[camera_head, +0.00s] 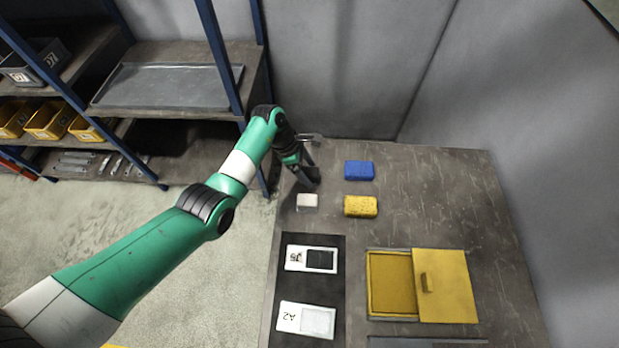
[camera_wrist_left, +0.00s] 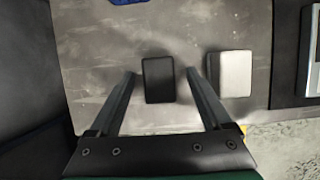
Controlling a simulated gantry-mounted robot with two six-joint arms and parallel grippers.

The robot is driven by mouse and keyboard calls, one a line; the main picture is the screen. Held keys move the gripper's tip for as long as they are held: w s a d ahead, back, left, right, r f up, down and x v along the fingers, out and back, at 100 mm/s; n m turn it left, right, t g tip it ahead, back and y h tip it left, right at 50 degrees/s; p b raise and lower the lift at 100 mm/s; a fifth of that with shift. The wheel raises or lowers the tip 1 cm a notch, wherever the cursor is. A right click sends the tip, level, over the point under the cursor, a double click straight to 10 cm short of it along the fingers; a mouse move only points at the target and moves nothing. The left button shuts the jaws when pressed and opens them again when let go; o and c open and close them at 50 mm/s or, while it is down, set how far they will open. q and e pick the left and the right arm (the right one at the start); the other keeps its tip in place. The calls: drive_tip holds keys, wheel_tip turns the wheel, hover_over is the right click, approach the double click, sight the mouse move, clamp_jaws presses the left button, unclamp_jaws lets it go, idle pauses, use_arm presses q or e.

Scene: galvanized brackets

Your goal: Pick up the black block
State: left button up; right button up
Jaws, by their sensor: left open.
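The black block (camera_wrist_left: 158,80) lies on the grey table top, seen from above in the left wrist view. My left gripper (camera_wrist_left: 161,73) is open, with one finger on each side of the block and visible gaps between. In the head view my left gripper (camera_head: 307,173) is at the table's far left, behind the white block. The black block is hard to tell apart from the dark gripper there. My right gripper is in neither view.
The white block (camera_head: 307,201) is close to the gripper; it also shows in the left wrist view (camera_wrist_left: 230,74). A blue block (camera_head: 359,170) and a yellow sponge-like block (camera_head: 360,206) lie to the right. A yellow lidded box (camera_head: 446,287) and a dark mat (camera_head: 336,292) with cards lie nearer.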

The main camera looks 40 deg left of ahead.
use_arm(q)
drive_tip(key=shift+w+d+f, duration=0.1)
drive_tip(key=shift+d+f, duration=0.05)
drive_tip(key=shift+f, duration=0.3)
clamp_jaws()
drive_tip(key=shift+r, duration=0.1)
